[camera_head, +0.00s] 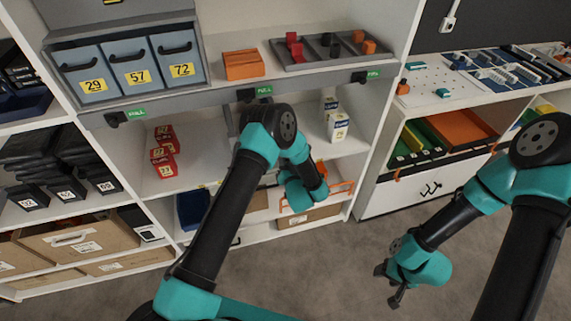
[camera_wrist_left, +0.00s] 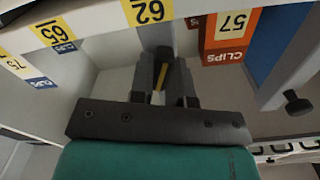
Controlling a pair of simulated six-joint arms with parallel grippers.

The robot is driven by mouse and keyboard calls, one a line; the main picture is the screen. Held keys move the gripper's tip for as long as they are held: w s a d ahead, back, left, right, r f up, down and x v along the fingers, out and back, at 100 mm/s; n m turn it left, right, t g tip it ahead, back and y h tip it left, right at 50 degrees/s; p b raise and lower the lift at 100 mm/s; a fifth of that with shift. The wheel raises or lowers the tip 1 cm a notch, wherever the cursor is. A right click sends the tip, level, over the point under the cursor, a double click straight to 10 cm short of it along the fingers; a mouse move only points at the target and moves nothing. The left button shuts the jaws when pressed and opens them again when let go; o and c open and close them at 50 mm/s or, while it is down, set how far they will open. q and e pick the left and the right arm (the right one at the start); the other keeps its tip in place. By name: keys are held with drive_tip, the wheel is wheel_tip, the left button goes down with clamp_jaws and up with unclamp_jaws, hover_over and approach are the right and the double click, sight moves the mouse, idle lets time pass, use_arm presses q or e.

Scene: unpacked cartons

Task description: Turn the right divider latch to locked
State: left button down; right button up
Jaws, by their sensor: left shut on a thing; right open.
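Similar knobs sit at the rail's middle (camera_head: 245,95) and left end (camera_head: 115,118). My left arm reaches in front of the shelf; its wrist bends down below the rail and hides the fingers in the head view. In the left wrist view my left gripper (camera_wrist_left: 163,72) is shut on a small dark thing (camera_wrist_left: 163,52), which I cannot identify. A black knob (camera_wrist_left: 297,104) shows at the right there. My right gripper (camera_head: 391,284) is open and empty above the floor.
Floor around my right gripper is clear.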

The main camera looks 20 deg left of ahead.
use_arm(q)
drive_tip(key=m, duration=0.7)
drive_tip(key=shift+d+f, duration=0.1)
drive_tip(key=shift+f, duration=0.05)
drive_tip(key=m, duration=0.6)
drive_tip(key=shift+f+m, duration=0.1)
drive_tip(key=shift+m, duration=0.2)
drive_tip(key=c, duration=1.1)
unclamp_jaws()
drive_tip(key=shift+w, duration=0.1)
drive_tip(key=v, duration=1.7)
drive_tip(key=shift+s+d, duration=0.2)
drive_tip(key=shift+d, duration=0.05)
drive_tip(key=shift+a, duration=0.1)
